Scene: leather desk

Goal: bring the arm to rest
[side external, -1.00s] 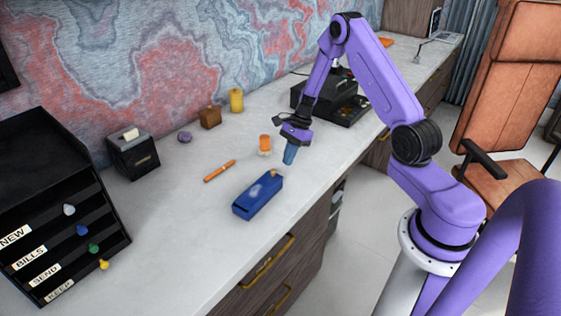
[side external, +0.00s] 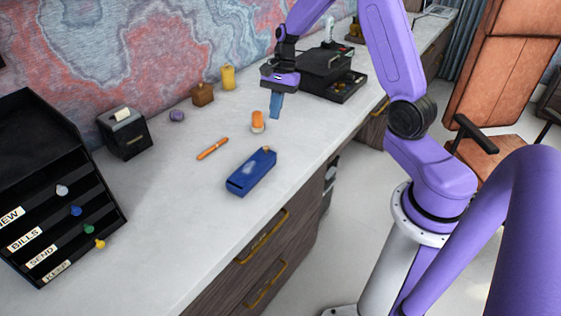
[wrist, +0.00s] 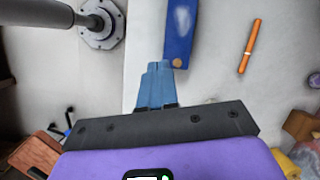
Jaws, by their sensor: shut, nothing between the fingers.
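My gripper (side external: 275,117) is shut and empty, with its blue fingers pointing down above the desk. It hangs just right of a small orange-and-white item (side external: 258,121), behind the blue case. In the wrist view the closed blue fingers (wrist: 157,66) show at the centre, with nothing between them. The blue case (side external: 251,171) lies on the desk, apart from the fingers, and also shows in the wrist view (wrist: 180,30).
An orange pen (side external: 212,148) lies left of the case. A black box (side external: 124,133), a brown block (side external: 203,94), a yellow cylinder (side external: 228,77) and a purple disc (side external: 177,116) stand along the wall. A black sorter (side external: 45,150) is at left; a dark machine (side external: 325,70) stands behind the gripper.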

